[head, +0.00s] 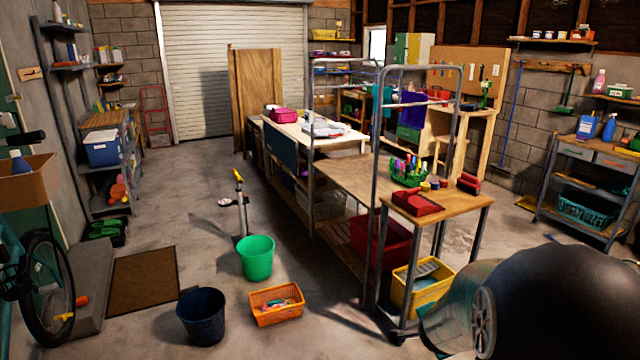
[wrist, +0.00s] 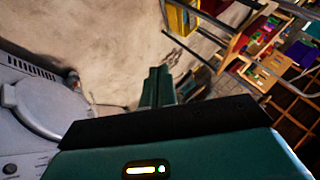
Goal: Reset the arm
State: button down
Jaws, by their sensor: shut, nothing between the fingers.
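My gripper (wrist: 157,84) shows in the wrist view as two teal fingers pressed together beyond the dark edge of my wrist. It is shut and empty. The wrist view is tilted, with bare concrete floor around the fingers and part of my own grey body at the left. In the head view, a large dark rounded part of my arm fills the lower right corner. My gripper cannot be made out there.
A wooden workbench (head: 345,184) with metal posts stands ahead. A yellow crate (head: 403,301) sits low beneath its near end. A green bucket (head: 256,258), a dark blue bucket (head: 201,318) and an orange basket (head: 262,317) stand on the floor.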

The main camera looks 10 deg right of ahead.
jog(key=s+a+r+n+y, duration=0.25)
jog(key=a+r+n, duration=0.3)
jog(key=a, duration=0.35)
jog(key=s+a+r+n+y, duration=0.2)
jog(key=a+r+n+y, duration=0.15)
jog(key=a+r, duration=0.45)
jog(key=s+a+r+n, duration=0.2)
jog(key=s+a+n, duration=0.1)
jog(key=s, duration=0.3)
jog(key=s+a+r+n+g, duration=0.1)
jog(key=s+a+n, duration=0.3)
jog(key=s, duration=0.3)
jog(key=shift+s+r+n+g+h, duration=0.3)
jog(key=shift+r+n+h, duration=0.1)
jog(key=shift+n, duration=0.5)
jog(key=shift+a, duration=0.2)
jog(key=shift+w, duration=0.2)
